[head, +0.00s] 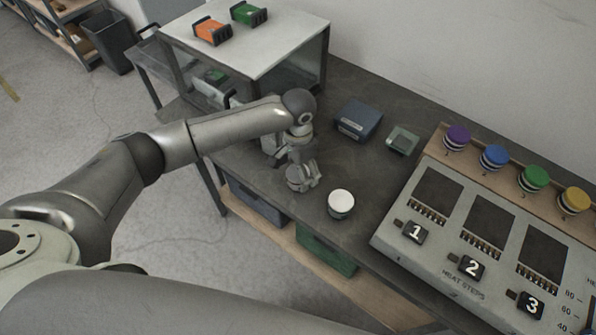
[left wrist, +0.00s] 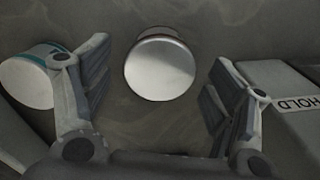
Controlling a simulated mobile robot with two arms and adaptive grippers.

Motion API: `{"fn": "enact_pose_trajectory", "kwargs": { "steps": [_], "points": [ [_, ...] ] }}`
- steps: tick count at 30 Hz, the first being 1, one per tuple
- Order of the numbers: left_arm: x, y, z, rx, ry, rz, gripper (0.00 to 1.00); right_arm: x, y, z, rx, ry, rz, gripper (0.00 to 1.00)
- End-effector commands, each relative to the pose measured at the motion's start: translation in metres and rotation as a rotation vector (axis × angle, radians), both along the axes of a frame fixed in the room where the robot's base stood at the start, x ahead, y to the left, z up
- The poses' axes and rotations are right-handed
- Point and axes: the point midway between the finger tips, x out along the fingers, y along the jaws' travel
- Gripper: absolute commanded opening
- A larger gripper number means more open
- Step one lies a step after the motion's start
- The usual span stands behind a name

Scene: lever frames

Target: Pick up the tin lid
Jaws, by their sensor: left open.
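The tin lid (left wrist: 160,66) is a round, shiny silver-grey disc in the upper middle of the left wrist view. It shows between the two fingers of my left gripper (head: 299,174), which is open with a finger on each side and nothing held. Dark bench shows between the fingers and the lid's edges. In the head view my left gripper is low over the bench, and I cannot clearly separate the lid from the gripper there. My right gripper is not in view.
A white-topped round tin (head: 341,203) stands close beside the gripper. A blue box (head: 358,121) and a small grey-green box (head: 402,140) lie farther back. A numbered panel (head: 455,240) with coloured knobs fills the right. A raised white-topped stand (head: 285,38) stands behind the arm.

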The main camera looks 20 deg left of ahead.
Motion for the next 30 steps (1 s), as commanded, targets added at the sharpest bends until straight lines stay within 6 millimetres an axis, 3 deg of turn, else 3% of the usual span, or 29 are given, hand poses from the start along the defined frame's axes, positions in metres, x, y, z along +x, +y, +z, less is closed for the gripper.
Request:
{"fn": "enact_pose_trajectory", "kwargs": {
  "steps": [6, 16, 30],
  "points": [
    [0.000, 0.000, -0.001, 0.000, 0.000, -0.001, 0.78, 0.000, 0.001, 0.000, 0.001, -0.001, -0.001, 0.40],
    [0.000, 0.000, -0.001, 0.000, 0.000, -0.001, 0.38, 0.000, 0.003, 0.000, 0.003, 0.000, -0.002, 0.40],
    [0.001, 0.000, 0.009, -0.001, -0.002, -0.001, 0.37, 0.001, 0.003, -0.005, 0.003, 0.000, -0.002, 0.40]
  ]
}}
